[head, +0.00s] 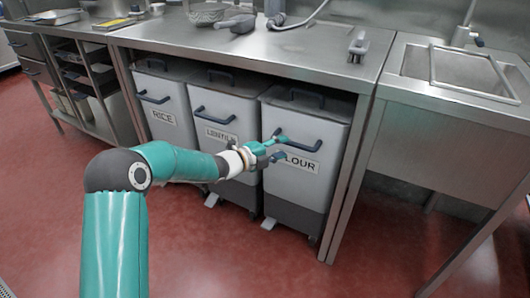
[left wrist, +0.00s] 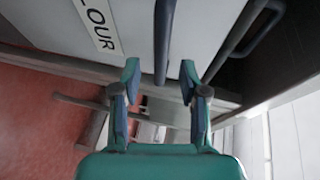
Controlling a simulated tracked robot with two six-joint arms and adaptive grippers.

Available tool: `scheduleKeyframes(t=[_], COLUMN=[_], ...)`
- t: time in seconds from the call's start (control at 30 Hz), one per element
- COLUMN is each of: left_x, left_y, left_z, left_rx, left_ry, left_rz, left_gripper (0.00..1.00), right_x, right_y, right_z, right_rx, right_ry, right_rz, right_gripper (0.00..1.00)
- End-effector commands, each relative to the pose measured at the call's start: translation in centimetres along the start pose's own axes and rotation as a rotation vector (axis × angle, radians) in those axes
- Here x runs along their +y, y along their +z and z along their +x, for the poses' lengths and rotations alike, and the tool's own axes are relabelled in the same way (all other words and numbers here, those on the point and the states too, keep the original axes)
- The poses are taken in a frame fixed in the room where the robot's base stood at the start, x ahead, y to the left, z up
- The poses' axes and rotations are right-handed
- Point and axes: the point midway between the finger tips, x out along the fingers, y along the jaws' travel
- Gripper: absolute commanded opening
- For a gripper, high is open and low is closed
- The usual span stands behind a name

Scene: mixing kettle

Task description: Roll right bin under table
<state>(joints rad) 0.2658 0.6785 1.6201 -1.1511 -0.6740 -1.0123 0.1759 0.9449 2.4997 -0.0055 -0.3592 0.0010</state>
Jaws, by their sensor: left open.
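The right bin (head: 313,185), labelled FLOUR, stands upright beneath the table (head: 290,62) with its front facing me. Its blue bar handle (head: 305,147) is on the upper front. My left gripper (head: 278,149) is at the left end of that handle, in front of the label. In the left wrist view, my left gripper (left wrist: 160,78) is open. The handle (left wrist: 164,35) reaches in between its two fingertips, with a gap visible on each side. Part of the FLOUR label (left wrist: 100,24) shows beside it. My right gripper is not in view.
The LENTILS bin (head: 217,112) and the RICE bin (head: 163,97) stand to the left. A table leg (head: 347,190) is close on the right bin's right side, with a sink unit (head: 440,130) beyond. The red floor (head: 225,265) in front is clear.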

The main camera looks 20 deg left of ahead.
Motion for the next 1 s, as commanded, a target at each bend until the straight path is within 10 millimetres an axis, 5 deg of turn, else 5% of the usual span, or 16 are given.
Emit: scheduleKeyframes(t=[0.33, 1.0], left_x=[0.1, 0.3], left_y=[0.1, -0.5], left_z=[-5.5, -5.6], left_rx=[-0.002, 0.012], left_ry=[0.001, 0.003], left_rz=[0.0, -0.002], left_gripper=[0.43, 0.43], right_x=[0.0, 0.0], right_y=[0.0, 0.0], right_z=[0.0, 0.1], right_rx=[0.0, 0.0], right_ry=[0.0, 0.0], right_rz=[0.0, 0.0], right_gripper=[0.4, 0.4])
